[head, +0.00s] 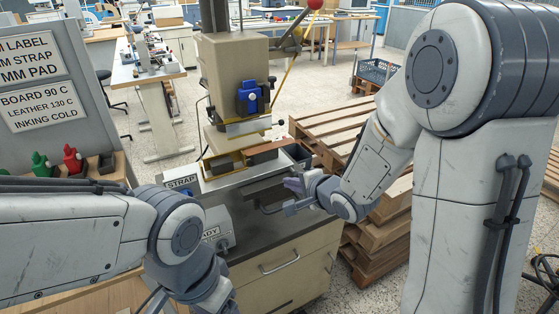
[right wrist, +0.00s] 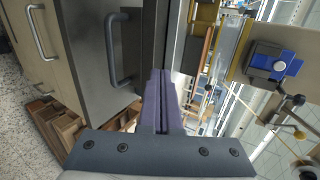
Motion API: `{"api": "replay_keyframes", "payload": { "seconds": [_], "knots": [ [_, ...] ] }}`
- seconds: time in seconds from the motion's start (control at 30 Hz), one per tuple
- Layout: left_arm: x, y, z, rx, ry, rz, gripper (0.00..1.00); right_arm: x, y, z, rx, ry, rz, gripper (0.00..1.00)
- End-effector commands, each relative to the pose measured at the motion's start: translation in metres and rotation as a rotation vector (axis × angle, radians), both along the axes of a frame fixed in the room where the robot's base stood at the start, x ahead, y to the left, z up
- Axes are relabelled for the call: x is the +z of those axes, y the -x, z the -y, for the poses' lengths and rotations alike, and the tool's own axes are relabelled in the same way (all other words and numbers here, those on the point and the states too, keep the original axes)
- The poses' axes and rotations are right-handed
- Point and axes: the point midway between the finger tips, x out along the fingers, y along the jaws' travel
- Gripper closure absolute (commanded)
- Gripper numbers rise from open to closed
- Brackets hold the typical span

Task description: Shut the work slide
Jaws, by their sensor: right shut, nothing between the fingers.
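The stamping press (head: 232,75) stands in the middle of the head view, with a grey front bed and a label reading STRAP. The work slide's dark loop handle (head: 265,208) sticks out at the front of the bed, and it also shows in the right wrist view (right wrist: 113,50). My right gripper (head: 293,186) is shut and empty, close beside the handle. In the right wrist view its purple fingers (right wrist: 160,80) lie together just right of the handle; I cannot tell whether they touch it. My left wrist is at the bottom edge, its fingers out of sight.
A brown strap (head: 268,147) lies at the press bed. Stacked wooden pallets (head: 345,128) stand close on the right. A cabinet with drawers (head: 290,262) is under the press. A grey sign board (head: 40,95) and red and green holders (head: 72,158) are at left.

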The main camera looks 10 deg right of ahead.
Motion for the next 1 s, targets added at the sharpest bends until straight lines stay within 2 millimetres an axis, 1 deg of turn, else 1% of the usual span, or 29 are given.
{"api": "replay_keyframes", "payload": {
  "seconds": [0.03,0.23,0.27,0.3,0.37,0.5,0.6,0.77,1.0],
  "knots": [
    [0.016,0.000,0.000,0.000,0.000,0.000,0.24,0.005,0.000,0.000,-0.004,0.001,-0.007,1.00],
    [0.045,0.000,0.000,0.000,0.000,0.000,0.24,0.000,-0.003,0.005,-0.024,0.029,-0.001,1.00],
    [0.046,0.000,0.000,0.000,0.000,0.000,0.24,-0.004,-0.005,0.005,-0.026,0.032,0.001,1.00],
    [0.040,0.000,0.000,0.000,0.000,0.000,0.24,-0.013,-0.014,0.001,-0.023,0.031,0.004,1.00],
    [0.041,0.000,0.000,0.000,0.000,0.000,0.24,-0.019,-0.024,-0.002,-0.024,0.031,0.005,1.00],
    [0.049,0.000,0.000,0.000,-0.001,-0.001,0.24,-0.017,-0.045,-0.009,-0.023,0.031,0.007,1.00],
    [0.053,0.000,0.000,0.000,0.000,0.000,0.24,-0.017,-0.055,-0.012,-0.025,0.031,0.007,1.00],
    [0.054,0.000,0.000,0.000,0.000,0.000,0.24,-0.018,-0.062,-0.014,-0.025,0.031,0.007,1.00],
    [0.053,0.000,0.000,0.000,0.000,0.000,0.24,-0.018,-0.063,-0.014,-0.025,0.030,0.007,1.00]
  ]
}}
